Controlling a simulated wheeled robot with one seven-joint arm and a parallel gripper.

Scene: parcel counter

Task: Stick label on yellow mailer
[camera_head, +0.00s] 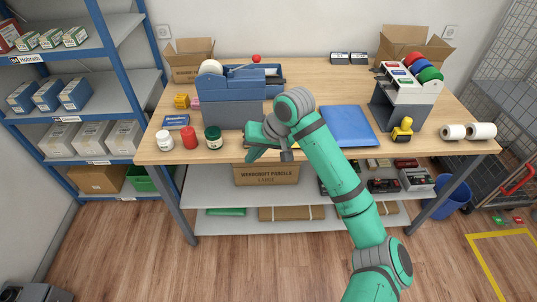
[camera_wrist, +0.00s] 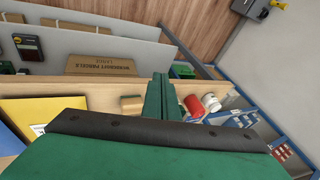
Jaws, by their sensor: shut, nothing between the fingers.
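The yellow mailer (camera_wrist: 42,112) lies flat on the counter at the left of the wrist view; in the head view my arm hides nearly all of it. A small pale patch (camera_wrist: 38,129) shows on the mailer near my gripper's body; I cannot tell whether it is a label. My gripper (camera_head: 250,154) is at the counter's front edge, left of the mailer. Its fingers (camera_wrist: 160,92) are shut together with nothing between them. A blue-grey dispenser (camera_head: 235,112) with a white roll (camera_head: 210,67) stands behind my gripper.
White (camera_head: 164,140), red (camera_head: 189,138) and dark green (camera_head: 212,138) jars stand left of my gripper. A blue mailer (camera_head: 348,126) lies right of my arm. A rack (camera_head: 388,112) and a yellow-handled stamp (camera_head: 402,131) are farther right. A small tan block (camera_wrist: 131,104) sits near the fingers.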

